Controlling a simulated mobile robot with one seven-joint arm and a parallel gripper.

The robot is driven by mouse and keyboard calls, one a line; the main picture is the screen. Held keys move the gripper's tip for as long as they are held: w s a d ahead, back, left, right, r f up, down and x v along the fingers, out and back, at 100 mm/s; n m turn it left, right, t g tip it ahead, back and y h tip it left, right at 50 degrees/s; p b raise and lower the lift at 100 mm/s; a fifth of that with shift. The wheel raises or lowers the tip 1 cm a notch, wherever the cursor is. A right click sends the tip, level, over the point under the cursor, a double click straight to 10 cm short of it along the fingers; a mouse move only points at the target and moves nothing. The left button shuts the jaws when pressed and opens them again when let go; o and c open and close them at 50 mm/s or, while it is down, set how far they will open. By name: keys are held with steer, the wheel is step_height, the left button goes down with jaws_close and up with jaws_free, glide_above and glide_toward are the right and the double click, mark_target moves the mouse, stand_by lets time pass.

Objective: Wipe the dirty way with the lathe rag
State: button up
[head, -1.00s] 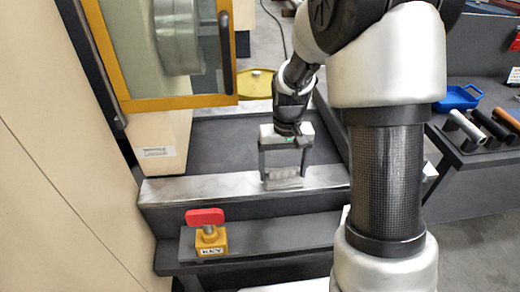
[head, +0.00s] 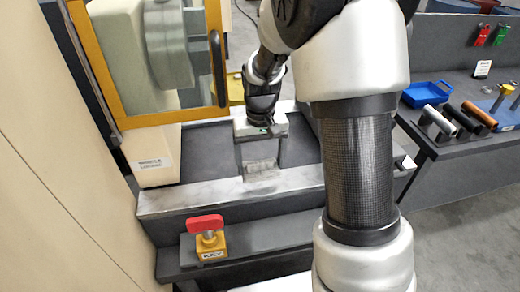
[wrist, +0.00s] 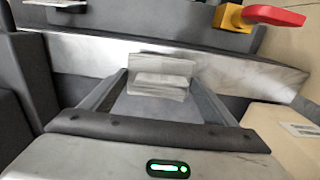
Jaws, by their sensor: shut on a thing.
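My gripper (head: 260,155) points down with its two fingers shut on a folded pale grey rag (head: 261,171). The rag is at the back edge of the front metal way (head: 195,195), right of its middle. The wrist view shows the rag (wrist: 160,79) between the fingertips, over the way. I cannot tell whether it touches the metal. The way (wrist: 240,72) has grey smudges beside the rag. The rag and fingers hide part of its surface.
A yellow-framed guard door (head: 215,70) stands at the left. A red key switch on a yellow block (head: 209,243) sits on the step in front of the way. A side bench with a blue tray (head: 427,94) and several cylinders stands right.

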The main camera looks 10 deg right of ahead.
steer(key=shift+r+p, duration=0.75)
steer(key=shift+r, duration=0.6)
steer(key=shift+f, duration=0.1)
